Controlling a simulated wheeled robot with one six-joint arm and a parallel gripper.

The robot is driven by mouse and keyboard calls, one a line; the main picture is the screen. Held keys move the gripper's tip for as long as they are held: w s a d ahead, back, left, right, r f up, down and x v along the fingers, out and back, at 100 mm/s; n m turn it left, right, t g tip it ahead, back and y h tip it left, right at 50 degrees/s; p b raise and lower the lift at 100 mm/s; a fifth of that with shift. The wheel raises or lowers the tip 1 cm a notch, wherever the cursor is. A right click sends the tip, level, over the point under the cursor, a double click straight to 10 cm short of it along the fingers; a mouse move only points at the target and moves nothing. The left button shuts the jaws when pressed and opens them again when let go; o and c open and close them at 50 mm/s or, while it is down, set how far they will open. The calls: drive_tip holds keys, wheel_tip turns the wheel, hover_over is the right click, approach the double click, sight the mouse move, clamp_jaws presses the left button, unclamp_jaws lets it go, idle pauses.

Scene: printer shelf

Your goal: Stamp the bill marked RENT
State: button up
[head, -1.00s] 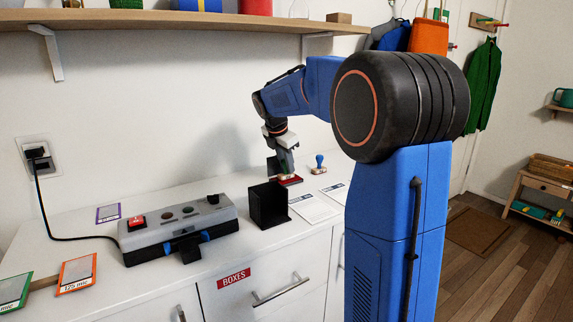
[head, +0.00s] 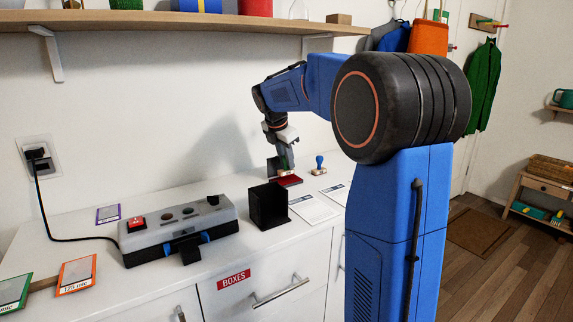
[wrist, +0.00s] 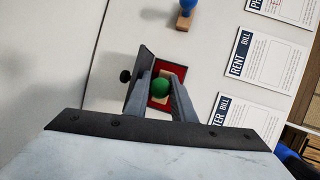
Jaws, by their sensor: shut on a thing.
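My gripper (head: 285,158) is shut on the green-knobbed stamp (wrist: 160,86), which has a wooden base. In the head view the stamp hangs a little above the red ink pad (head: 288,181), whose dark lid stands open. The pad (wrist: 181,80) also shows beneath the stamp in the wrist view. The RENT bill (wrist: 263,62) lies right of the pad in the wrist view, between two other bills. Its blank box shows no clear mark. The stamp's underside is hidden.
A blue-handled stamp (head: 319,162) stands beyond the pad. The lower bill (wrist: 238,126) reads "TER BILL"; the upper bill (wrist: 291,12) is cut off. A black open box (head: 268,206) and a grey device with a red switch (head: 180,227) stand left of the bills.

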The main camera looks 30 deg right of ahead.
drive_tip(key=shift+r, duration=2.5)
